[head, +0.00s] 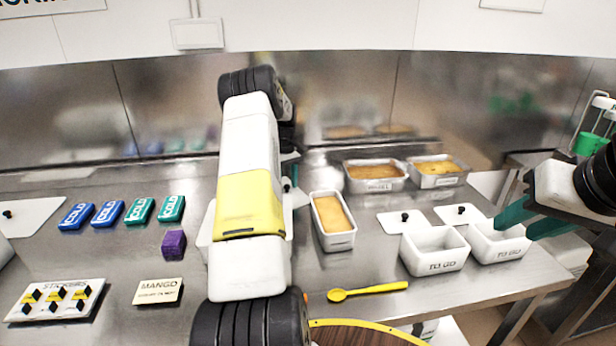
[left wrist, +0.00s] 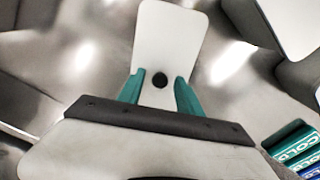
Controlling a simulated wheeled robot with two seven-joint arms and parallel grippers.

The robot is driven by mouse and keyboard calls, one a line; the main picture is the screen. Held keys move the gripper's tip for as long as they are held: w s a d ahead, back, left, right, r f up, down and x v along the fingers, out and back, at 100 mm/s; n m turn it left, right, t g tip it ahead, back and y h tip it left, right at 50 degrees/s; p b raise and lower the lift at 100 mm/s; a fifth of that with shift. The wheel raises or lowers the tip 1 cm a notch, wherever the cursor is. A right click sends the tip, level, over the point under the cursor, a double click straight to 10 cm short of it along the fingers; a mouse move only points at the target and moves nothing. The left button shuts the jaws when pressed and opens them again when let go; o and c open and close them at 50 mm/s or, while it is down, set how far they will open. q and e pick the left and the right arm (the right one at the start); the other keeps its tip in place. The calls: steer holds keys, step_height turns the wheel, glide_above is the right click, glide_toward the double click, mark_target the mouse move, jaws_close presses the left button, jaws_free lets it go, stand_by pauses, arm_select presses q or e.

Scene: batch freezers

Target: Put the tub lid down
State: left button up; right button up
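A white tub lid (left wrist: 168,38) with a black knob (left wrist: 160,80) lies under my left gripper (left wrist: 160,82). Its two green fingers stand on either side of the knob, with a small gap showing on each side, so the gripper looks open. In the head view my arm hides most of this lid; a white edge (head: 301,195) shows right of the arm, beside a green fingertip. Whether the lid rests flat on the steel table is hard to tell. My right gripper (head: 521,222) is open and empty near the right TO GO tub (head: 500,243).
Two knobbed lids (head: 407,224) (head: 461,215) lie behind the TO GO tubs (head: 435,250). A filled tub (head: 334,220) stands right of my left arm. A yellow spoon (head: 368,291), purple block (head: 174,245), COLD packs (head: 107,213) and sticker board (head: 56,300) lie about.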

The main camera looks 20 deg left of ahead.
mark_target(287, 186)
arm_select(q)
step_height(287, 186, up, 12)
steer(key=s+d+r+m+t, duration=0.15)
steer(key=s+d+r, duration=0.25)
steer(key=d+r, duration=0.45)
steer(key=s+d+r+m+t, duration=0.2)
steer(key=s+d+r+m, duration=0.3)
steer(key=s+d+r, duration=0.45)
steer(key=s+d+f+m+t+h, duration=0.1)
steer(key=s+d, duration=0.4)
steer(key=s, duration=0.6)
steer(key=s+d+f+m+t+h, duration=0.1)
steer(key=s+d+m, duration=0.3)
steer(key=s, duration=0.7)
steer(key=shift+d+f+t, duration=0.35)
steer(key=shift+f, duration=0.15)
